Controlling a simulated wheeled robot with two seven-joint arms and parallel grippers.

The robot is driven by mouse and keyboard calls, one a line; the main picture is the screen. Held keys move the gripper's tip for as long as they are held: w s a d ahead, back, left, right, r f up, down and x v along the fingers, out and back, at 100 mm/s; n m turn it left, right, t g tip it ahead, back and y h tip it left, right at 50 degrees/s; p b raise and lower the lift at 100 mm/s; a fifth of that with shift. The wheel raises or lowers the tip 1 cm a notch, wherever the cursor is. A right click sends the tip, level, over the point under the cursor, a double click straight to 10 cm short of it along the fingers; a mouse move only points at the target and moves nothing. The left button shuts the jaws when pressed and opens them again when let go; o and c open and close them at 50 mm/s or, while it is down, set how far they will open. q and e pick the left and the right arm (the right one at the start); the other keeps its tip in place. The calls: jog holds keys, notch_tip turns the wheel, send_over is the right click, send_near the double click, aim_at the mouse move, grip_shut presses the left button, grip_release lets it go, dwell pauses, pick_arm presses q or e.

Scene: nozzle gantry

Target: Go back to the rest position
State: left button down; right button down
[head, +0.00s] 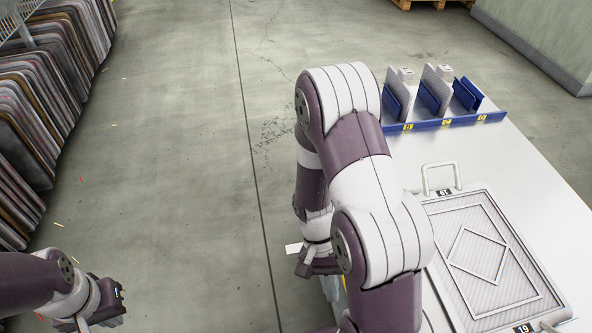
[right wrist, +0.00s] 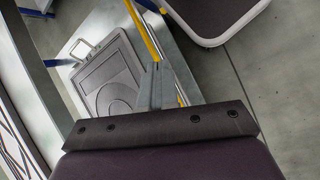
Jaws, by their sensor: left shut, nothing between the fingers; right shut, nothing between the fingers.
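My left gripper (head: 98,312) is at the bottom left of the head view, over the bare floor. It is shut and empty, and its fingers are partly cut off by the frame edge. My right arm fills the middle of the head view, bent downward. My right gripper (head: 312,262) is small there, beside the left edge of the white table (head: 540,170), and partly hidden by the arm. In the right wrist view its fingers (right wrist: 157,85) are together with nothing between them.
A blue rack (head: 445,124) holds upright plates at the table's far end. Stacked mats (head: 45,90) stand along the left.

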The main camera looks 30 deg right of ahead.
jog(key=w+a+r+n+t+p, duration=0.1)
jog(key=r+p, duration=0.3)
jog(key=r, duration=0.4)
jog(key=w+a+r+n+t+p, duration=0.1)
jog(key=w+r+n+t+p, duration=0.2)
jog(key=r, duration=0.5)
jog(key=w+a+r+n+t+p, duration=0.1)
jog(key=w+r+n+t+p, duration=0.2)
jog(key=r+p, duration=0.2)
notch_tip(320, 180, up, 4)
jog(key=shift+a+f+n+t, duration=0.25)
jog(key=shift+n+t, duration=0.15)
jog(key=shift+w+f, duration=0.1)
jog(key=shift+w, duration=0.05)
